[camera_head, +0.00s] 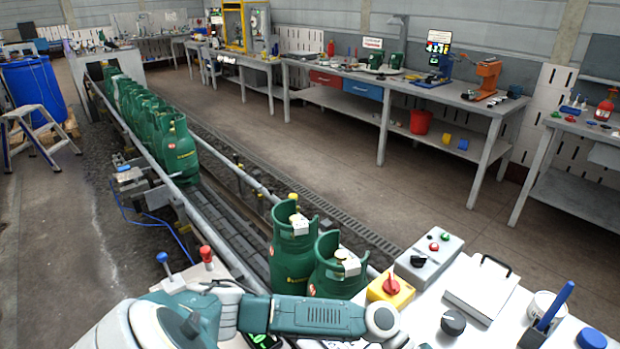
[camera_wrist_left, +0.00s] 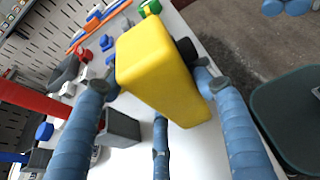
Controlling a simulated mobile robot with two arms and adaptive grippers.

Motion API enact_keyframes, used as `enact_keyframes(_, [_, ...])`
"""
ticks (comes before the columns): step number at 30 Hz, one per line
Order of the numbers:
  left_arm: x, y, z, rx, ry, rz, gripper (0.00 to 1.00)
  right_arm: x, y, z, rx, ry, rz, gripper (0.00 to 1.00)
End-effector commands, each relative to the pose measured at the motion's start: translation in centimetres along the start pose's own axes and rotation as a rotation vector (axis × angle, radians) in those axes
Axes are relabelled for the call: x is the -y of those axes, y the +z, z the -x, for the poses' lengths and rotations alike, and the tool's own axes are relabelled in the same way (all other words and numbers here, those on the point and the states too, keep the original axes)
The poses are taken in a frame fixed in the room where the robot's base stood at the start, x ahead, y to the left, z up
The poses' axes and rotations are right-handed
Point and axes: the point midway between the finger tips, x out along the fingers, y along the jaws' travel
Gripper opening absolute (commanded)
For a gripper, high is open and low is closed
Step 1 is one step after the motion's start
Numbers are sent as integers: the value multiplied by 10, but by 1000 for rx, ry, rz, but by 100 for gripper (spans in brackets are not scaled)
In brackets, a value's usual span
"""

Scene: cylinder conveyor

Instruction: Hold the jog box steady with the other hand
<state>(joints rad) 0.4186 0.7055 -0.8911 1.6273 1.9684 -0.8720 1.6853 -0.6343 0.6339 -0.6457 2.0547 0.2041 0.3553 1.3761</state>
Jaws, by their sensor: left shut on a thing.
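In the left wrist view my left gripper (camera_wrist_left: 158,82) is shut on a yellow box (camera_wrist_left: 155,62), with blue fingers on either side of it and a third finger below. The box is tilted in that view and has a dark part at its right side. I take it to be the jog box, but its buttons do not show. In the head view my left arm crosses the bottom edge and the gripper is hidden. A yellow box with a red knob (camera_head: 402,298) stands there beyond the arm; I cannot tell if it is the same box. My right gripper is not in view.
Green gas cylinders (camera_head: 292,245) stand in a row on the conveyor (camera_head: 215,215). Workbenches line the back wall.

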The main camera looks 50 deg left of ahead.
Motion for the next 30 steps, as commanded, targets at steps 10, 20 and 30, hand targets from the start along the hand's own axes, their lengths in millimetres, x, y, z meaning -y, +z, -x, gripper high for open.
enact_keyframes(10, [0, 0, 0, -1, 1, -1, 77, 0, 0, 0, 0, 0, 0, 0])
enact_keyframes(20, [0, 0, 3, -1, 1, 0, 77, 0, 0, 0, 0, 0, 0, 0])
enact_keyframes(30, [-1, -2, 63, -5, 4, 1, 77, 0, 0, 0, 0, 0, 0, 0])
